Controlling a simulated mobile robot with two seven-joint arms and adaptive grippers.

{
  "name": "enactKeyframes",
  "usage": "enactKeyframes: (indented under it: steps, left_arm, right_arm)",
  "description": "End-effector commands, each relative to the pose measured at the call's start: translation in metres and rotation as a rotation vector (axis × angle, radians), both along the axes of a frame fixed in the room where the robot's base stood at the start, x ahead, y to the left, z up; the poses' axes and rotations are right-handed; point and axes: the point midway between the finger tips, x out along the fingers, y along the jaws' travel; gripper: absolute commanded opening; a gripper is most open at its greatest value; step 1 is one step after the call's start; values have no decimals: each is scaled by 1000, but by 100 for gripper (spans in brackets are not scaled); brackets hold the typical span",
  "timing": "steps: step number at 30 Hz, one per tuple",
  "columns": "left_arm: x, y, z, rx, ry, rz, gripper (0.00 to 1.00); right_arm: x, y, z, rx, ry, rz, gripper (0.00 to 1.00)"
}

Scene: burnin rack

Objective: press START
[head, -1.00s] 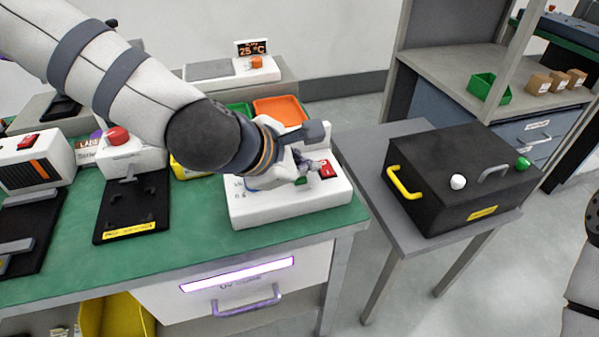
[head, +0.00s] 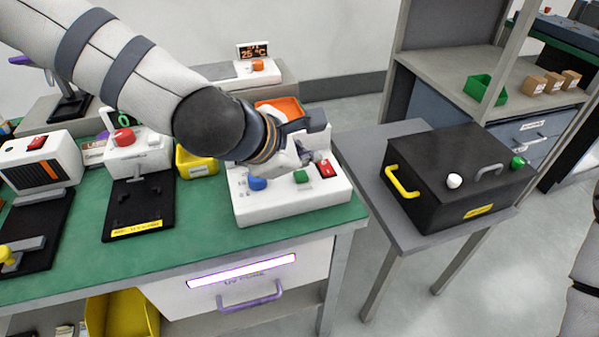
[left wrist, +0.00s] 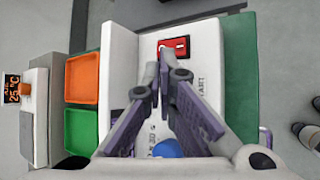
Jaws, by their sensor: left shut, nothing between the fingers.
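A white control box (head: 290,208) sits at the right end of the green bench. On its top are a blue knob (head: 257,183), a green button (head: 301,176) and a red rocker switch (head: 325,169). My left gripper (head: 314,157) is shut and empty, just behind and above the green button. In the left wrist view its fingertips (left wrist: 165,68) point at the box top, below the red switch (left wrist: 174,47). Part of a label ending in "TART" (left wrist: 201,87) shows beside the fingers. They hide the green button there; part of the blue knob (left wrist: 167,149) shows.
A black box with a yellow handle (head: 462,178) stands on a grey side table to the right. A black fixture (head: 140,207) and a yellow bin (head: 197,162) are left of the control box. Orange (left wrist: 82,77) and green (left wrist: 81,130) trays lie behind it.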

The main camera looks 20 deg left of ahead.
Motion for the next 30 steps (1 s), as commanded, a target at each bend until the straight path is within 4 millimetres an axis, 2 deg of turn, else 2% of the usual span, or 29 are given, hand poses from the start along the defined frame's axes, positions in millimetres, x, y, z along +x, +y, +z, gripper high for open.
enactKeyframes:
  steps: [6, 14, 21, 30]
  left_arm:
    - [0, 0, -1, 1, 4, 1, 0]
    - [0, 0, 29, 1, -6, 1, 0]
    - [0, 0, 45, 1, 3, 0, 0]
    - [0, 0, 47, 0, 5, 1, 0]
  right_arm:
    - [-1, 0, -1, 0, 2, 0, 100]
    - [11, 0, 10, 0, -43, 0, 100]
    - [9, 0, 8, 0, -33, 0, 100]
    - [9, 0, 8, 0, -32, 0, 100]
